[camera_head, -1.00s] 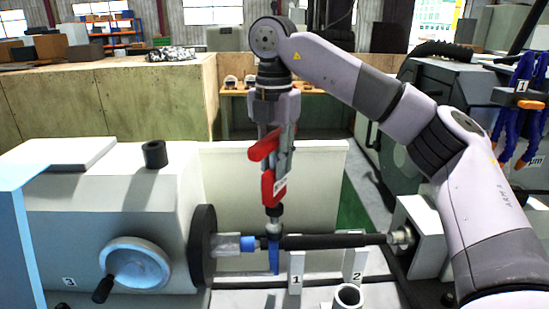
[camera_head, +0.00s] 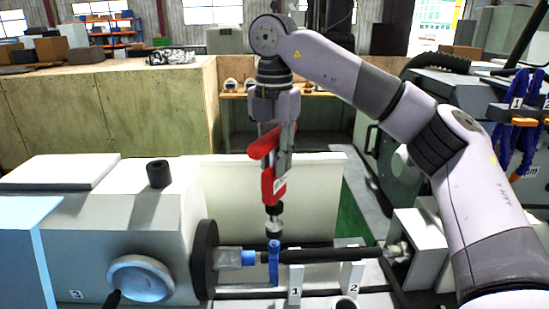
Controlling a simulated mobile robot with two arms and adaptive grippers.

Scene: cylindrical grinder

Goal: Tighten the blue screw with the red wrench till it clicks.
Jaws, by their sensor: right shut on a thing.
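My right gripper (camera_head: 282,147) is shut on the red wrench (camera_head: 273,182) and holds it upright, pointing down. The wrench ends in a dark and silver tip (camera_head: 274,224). The tip is right over the top of a blue clamp piece (camera_head: 274,268) around the dark horizontal bar (camera_head: 325,255). The tip seems to meet the blue top, but I cannot tell whether it is seated. The blue screw does not stand out from the blue piece; the tip may cover it. My left gripper is not in view.
A grinder body with a handwheel (camera_head: 141,278) stands at left, with a black disc (camera_head: 204,259) at the bar's left end. Supports marked 1 (camera_head: 295,282) and 2 (camera_head: 352,276) stand near the bar. A tailstock (camera_head: 420,240) is at right. A pale panel (camera_head: 322,195) stands behind.

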